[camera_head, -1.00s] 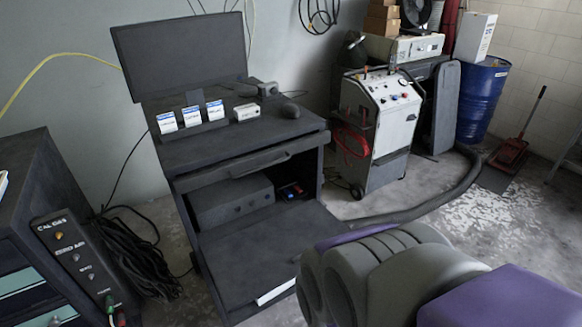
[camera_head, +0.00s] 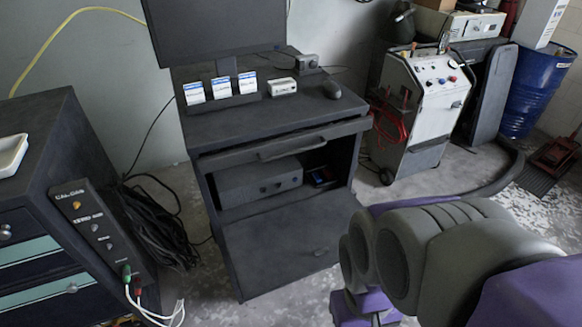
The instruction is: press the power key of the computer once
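A dark grey box, which looks like the computer (camera_head: 250,183), sits on the open shelf of a black cabinet (camera_head: 275,246). Small round controls show on its front; I cannot tell which one is the power key. A dark monitor (camera_head: 220,25) stands on the cabinet top. My grey and purple arm fills the lower right, in front of and to the right of the cabinet. My gripper's fingertips cannot be made out, and no part of my arm touches the computer.
A drawer with a handle (camera_head: 292,149) juts out above the shelf. A white machine (camera_head: 420,105) and a blue barrel (camera_head: 536,88) stand at right. Some floor between them is clear.

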